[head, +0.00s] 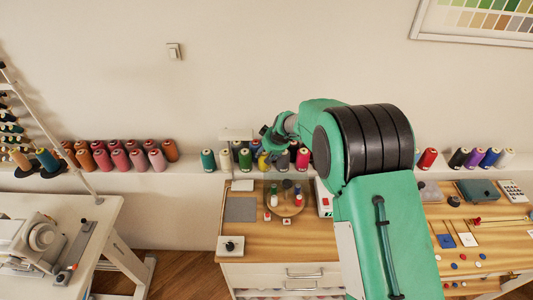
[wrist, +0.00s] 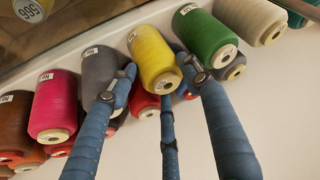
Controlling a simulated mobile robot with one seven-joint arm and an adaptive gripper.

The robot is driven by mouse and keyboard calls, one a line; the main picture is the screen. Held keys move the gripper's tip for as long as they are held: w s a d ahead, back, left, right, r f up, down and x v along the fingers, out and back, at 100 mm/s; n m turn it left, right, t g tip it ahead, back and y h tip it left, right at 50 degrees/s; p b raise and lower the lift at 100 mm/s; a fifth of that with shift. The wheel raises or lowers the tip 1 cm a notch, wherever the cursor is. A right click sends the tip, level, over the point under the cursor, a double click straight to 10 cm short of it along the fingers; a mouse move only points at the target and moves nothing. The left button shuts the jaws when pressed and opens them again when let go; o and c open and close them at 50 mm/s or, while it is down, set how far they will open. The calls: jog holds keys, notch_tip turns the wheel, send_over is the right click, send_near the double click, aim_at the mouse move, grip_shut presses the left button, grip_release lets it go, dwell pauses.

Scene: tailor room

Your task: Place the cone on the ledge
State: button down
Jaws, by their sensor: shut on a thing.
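A yellow thread cone (wrist: 154,56) sits between the fingertips of my gripper (wrist: 157,70) in the wrist view, and the gripper is shut on it. In the head view the yellow cone (head: 263,161) shows just below my gripper (head: 271,146), in line with the other cones over the white ledge (head: 185,184). The ledge also shows in the wrist view (wrist: 100,35). I cannot tell whether the base of the yellow cone touches the ledge.
A green cone (wrist: 202,36) and a grey cone (wrist: 101,68) stand close on either side. A pink cone (wrist: 54,105) is further left. A wooden worktable (head: 310,235) with small spools lies below the ledge. A sewing machine (head: 38,240) stands at left.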

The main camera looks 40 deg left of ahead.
jog(key=c, duration=0.8)
grip_release()
jog(key=shift+c, duration=0.2)
jog(key=shift+r, duration=0.1)
jog(key=p+v, duration=0.1)
jog(key=v, duration=1.1)
